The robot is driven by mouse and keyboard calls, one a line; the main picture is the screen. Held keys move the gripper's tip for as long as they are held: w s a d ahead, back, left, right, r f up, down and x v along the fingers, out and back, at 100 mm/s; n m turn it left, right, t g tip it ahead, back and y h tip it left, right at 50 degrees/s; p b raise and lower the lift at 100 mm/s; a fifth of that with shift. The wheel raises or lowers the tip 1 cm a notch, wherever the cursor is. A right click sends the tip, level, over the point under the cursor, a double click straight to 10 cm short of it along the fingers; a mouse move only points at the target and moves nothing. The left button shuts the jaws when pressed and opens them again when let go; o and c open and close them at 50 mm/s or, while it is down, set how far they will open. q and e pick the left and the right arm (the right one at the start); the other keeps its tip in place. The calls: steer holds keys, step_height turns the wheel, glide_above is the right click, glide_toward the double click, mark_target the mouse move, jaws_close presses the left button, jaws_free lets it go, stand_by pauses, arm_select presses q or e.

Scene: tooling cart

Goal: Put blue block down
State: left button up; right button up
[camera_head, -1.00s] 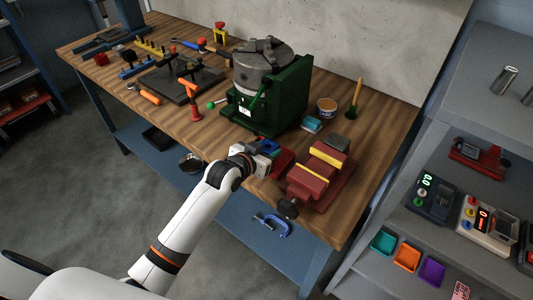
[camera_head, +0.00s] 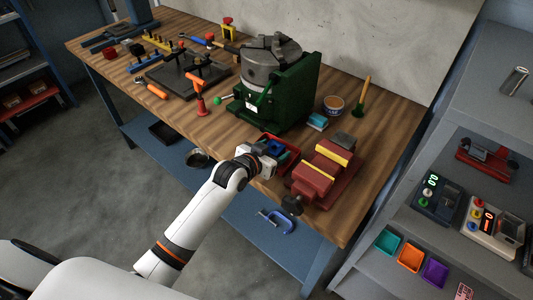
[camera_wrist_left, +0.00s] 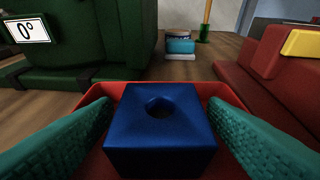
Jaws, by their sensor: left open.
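The blue block (camera_wrist_left: 160,132), with a round hole in its top, sits upright in a red tray (camera_wrist_left: 232,96) in the left wrist view. My left gripper (camera_head: 273,152) is open, its teal fingers on either side of the block with a gap on each side. In the head view the gripper is at the red tray (camera_head: 294,143) near the bench's front edge and hides part of the tray and block. My right gripper is in neither view.
A red vise (camera_head: 318,174) stands close to the tray's right. A green angle plate with a grey chuck (camera_head: 270,62) stands behind it. A small blue-and-white item (camera_head: 317,122) and a tub (camera_head: 333,105) are farther back.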

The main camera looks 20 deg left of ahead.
arm_select(q)
steer(key=v, duration=1.2)
steer(key=shift+b, duration=0.4)
steer(key=shift+r, duration=0.1)
steer(key=s+f+g+y, duration=0.1)
steer(key=s+f+g, duration=0.2)
steer(key=s, duration=0.5)
steer(key=s+f+n+g+y, duration=0.1)
steer(key=s+f+g, duration=0.2)
steer(key=s, duration=0.4)
steer(key=s+f+g+y, duration=0.1)
steer(key=s+f+g, duration=0.25)
steer(key=s, duration=0.45)
step_height(320, 180, down, 24)
steer(key=g, duration=0.2)
steer(key=s+a+f, duration=0.2)
steer(key=s+f, duration=1.5)
steer(key=shift+s+a+f+g+y, duration=0.15)
steer(key=shift+a+f+g+y, duration=0.15)
steer(key=shift+a+f+g, duration=0.1)
